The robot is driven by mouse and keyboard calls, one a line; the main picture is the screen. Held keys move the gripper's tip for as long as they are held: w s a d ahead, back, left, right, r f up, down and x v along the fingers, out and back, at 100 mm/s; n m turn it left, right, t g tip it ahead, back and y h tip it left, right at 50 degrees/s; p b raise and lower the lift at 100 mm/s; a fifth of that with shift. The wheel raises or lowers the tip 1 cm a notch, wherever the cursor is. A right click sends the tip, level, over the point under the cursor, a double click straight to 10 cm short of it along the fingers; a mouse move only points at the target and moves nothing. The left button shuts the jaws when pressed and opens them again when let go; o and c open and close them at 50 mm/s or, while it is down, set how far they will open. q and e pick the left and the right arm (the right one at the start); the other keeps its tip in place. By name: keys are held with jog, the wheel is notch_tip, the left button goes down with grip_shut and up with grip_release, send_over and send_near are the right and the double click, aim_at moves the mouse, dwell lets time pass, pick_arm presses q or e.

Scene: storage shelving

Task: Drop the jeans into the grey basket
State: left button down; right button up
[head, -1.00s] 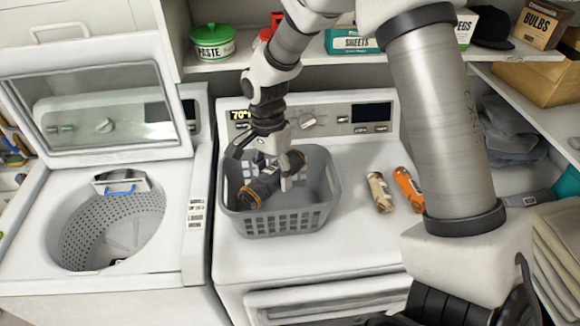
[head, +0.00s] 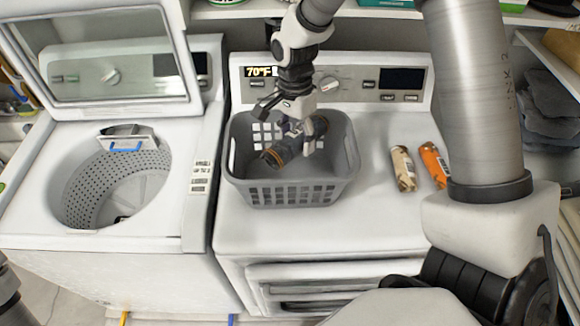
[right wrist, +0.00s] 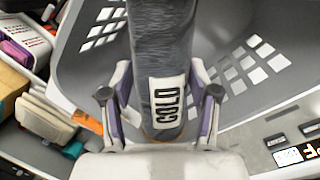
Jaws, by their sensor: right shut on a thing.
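The jeans (head: 272,158) are a dark grey-blue roll with orange-brown ends, held tilted at the mouth of the grey basket (head: 290,196). My right gripper (head: 297,140) points down over the basket and is shut on the jeans. In the right wrist view the fingers (right wrist: 158,92) grip both sides of the roll (right wrist: 160,40), which bears a white "COLD" label. The basket wall (right wrist: 85,65) shows behind it. I cannot tell whether the roll touches the basket floor. My left gripper is out of view.
The basket stands on a white machine with a control panel (head: 330,85). Two small cylinders, one beige (head: 403,168) and one orange (head: 434,163), lie to its right. The open washer (head: 110,185) is at left. Dark folded cloth (head: 553,110) lies on the right shelf.

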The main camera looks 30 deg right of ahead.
jog(key=o, duration=1.6)
jog(key=shift+s+a+r, duration=0.35)
jog(key=shift+a, duration=0.05)
jog(key=shift+c, duration=0.2)
jog(key=shift+w+d+f, duration=0.2)
jog(key=shift+w+d, duration=0.1)
jog(key=shift+d, duration=0.05)
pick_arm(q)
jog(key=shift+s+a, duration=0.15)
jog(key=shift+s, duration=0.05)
pick_arm(e)
notch_tip(320, 180, up, 12)
jog(key=w, duration=0.1)
jog(key=shift+w+d, duration=0.3)
jog(key=shift+w, duration=0.1)
jog(key=shift+f, duration=0.15)
